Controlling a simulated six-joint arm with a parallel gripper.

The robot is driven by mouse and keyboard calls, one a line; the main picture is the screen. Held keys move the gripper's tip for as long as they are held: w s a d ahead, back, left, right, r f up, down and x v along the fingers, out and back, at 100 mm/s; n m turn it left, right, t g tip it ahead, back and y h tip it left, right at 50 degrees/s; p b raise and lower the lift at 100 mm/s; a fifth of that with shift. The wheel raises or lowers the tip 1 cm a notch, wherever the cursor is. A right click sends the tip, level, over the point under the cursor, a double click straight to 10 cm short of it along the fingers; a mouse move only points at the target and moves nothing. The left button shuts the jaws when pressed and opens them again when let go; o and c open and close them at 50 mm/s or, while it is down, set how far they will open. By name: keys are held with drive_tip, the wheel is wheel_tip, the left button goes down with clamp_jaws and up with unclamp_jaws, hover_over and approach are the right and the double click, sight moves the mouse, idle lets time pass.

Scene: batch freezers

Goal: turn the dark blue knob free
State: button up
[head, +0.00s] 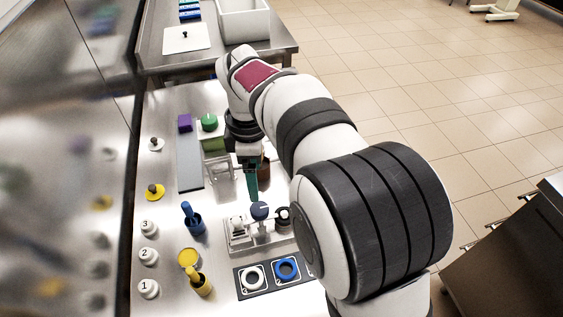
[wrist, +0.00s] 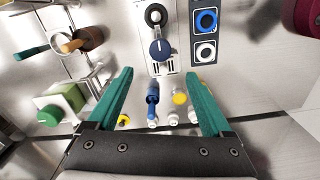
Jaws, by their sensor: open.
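The dark blue knob (head: 259,210) stands on a pale fixture between a white part and a black knob (head: 283,214). In the wrist view the dark blue knob (wrist: 161,50) shows round, with a pale line on its face, below the black knob (wrist: 156,14). My gripper (wrist: 160,76) has two teal fingers spread wide, with nothing held between them. In the wrist view the knob shows just beyond the gap between the fingertips, and no finger touches it there. In the head view my gripper (head: 253,196) points down close above the knob; its far finger is hidden.
A dark panel holds a white ring (head: 252,278) and a blue ring (head: 286,268) in front of the fixture. A blue cup (head: 194,224) and a yellow cup (head: 201,285) stand to its left. A green knob (head: 209,121) and a purple block (head: 185,123) stand farther back.

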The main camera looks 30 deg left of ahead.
sight(259, 208)
wheel_tip(259, 208, down, 12)
drive_tip(key=shift+r, duration=0.2)
clamp_jaws()
drive_tip(key=shift+m, duration=0.3)
drive_tip(key=m, duration=0.3)
drive_tip(key=shift+m, duration=0.4)
drive_tip(key=m, duration=0.9)
drive_tip(key=shift+w+m, duration=0.1)
drive_tip(key=shift+m, duration=2.2)
